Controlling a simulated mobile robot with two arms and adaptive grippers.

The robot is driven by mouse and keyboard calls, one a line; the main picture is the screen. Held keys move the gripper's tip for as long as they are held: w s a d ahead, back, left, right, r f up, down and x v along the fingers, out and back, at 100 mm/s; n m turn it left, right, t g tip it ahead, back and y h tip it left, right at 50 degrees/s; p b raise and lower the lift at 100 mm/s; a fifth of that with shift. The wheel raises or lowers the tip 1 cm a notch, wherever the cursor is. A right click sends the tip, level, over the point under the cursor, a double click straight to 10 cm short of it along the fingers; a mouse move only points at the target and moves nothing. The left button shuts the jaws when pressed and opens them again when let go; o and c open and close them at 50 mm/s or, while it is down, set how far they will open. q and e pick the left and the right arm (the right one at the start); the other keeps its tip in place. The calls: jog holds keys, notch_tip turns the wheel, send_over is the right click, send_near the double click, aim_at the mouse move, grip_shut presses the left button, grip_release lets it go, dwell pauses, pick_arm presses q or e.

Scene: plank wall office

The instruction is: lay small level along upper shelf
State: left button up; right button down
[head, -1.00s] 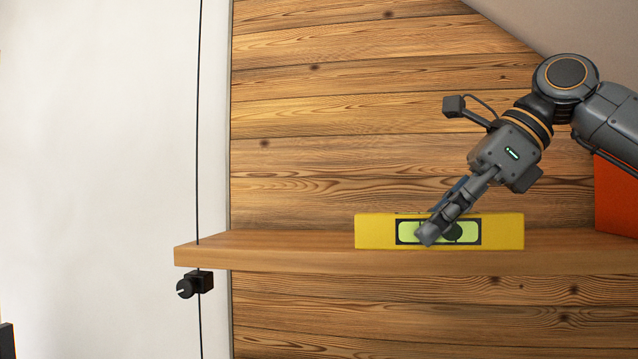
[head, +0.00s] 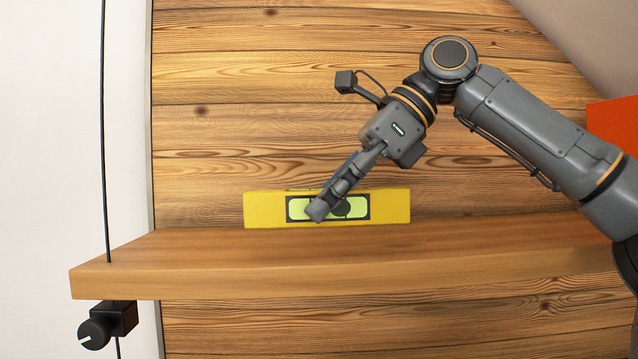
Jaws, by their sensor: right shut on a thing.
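The small level (head: 262,210) is yellow with a pale green vial window. It is held lengthwise, nearly parallel to the upper shelf (head: 230,270), a wooden board with a pale front edge. The level's lower edge shows over the shelf's top, back from the front edge; I cannot tell whether it touches the board. My right gripper (head: 324,206) comes down from the upper right and is shut on the level near its middle, its fingers covering part of the window. My left gripper is out of view.
An orange-red object (head: 615,122) stands at the right, partly behind my arm. The shelf's left part is bare.

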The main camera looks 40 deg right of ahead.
aim_at(318, 226)
jog(key=w+f, duration=0.2)
jog(key=f, duration=0.1)
jog(key=shift+w+f, duration=0.1)
jog(key=shift+w, duration=0.1)
jog(key=shift+s+f, duration=0.1)
jog(key=shift+s+a+f, duration=0.1)
jog(key=shift+s, duration=0.15)
jog(key=shift+f, duration=0.1)
jog(key=c, duration=1.3)
grip_release()
jog(key=shift+o, duration=1.2)
jog(key=shift+d, duration=0.2)
jog(key=v, duration=1.2)
jog(key=shift+a, duration=0.15)
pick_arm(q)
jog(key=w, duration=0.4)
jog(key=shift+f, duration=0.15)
